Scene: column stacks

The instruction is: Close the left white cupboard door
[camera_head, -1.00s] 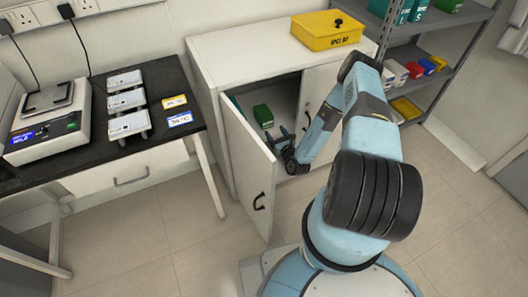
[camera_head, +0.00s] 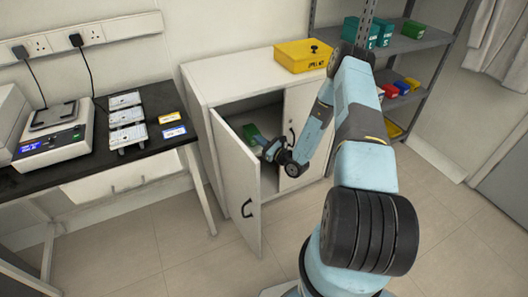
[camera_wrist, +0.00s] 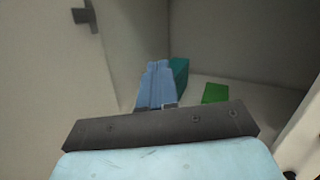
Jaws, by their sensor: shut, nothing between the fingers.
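The pale surface at left there seems to be the door's inner face (camera_wrist: 50,80); I see no contact.
A green box (camera_head: 252,133) lies inside the cupboard; a teal item (camera_wrist: 179,76) is beside it. A yellow box (camera_head: 303,56) sits on top. A black bench (camera_head: 85,165) with a scale (camera_head: 52,135) stands left; a grey shelf (camera_head: 425,42) stands right. Floor before the door is clear.

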